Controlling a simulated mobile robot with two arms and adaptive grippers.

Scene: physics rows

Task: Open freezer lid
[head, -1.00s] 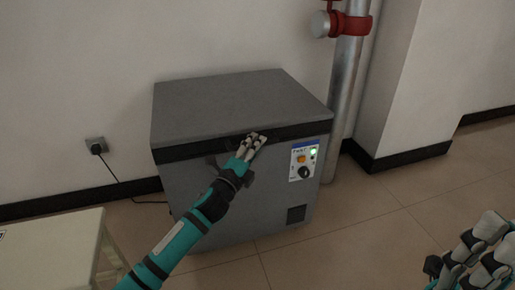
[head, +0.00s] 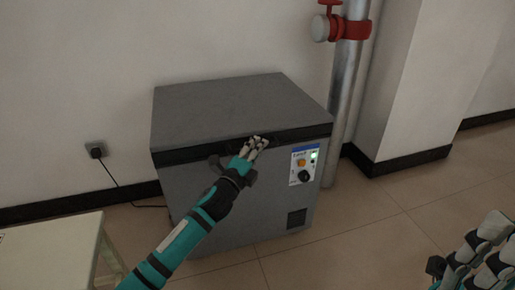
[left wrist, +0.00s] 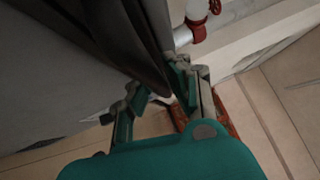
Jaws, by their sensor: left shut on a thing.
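The grey chest freezer (head: 235,195) stands against the wall, and its lid (head: 230,105) looks closed, lying flat on the body. A dark band runs along the lid's front edge. My left gripper (head: 256,143) is at the middle of that front edge. In the left wrist view the fingers of my left gripper (left wrist: 160,95) are shut on the dark edge of the freezer lid (left wrist: 135,45). The exact grip point is partly hidden by the fingers. My right gripper (head: 480,250) is at the lower right, away from the freezer, and its finger opening is unclear.
A control panel (head: 304,165) with a green light is on the freezer's front right. A pale table (head: 50,245) stands at the lower left. A metal pipe with a red valve (head: 350,30) rises behind the freezer at right. The tiled floor (head: 370,225) at right is clear.

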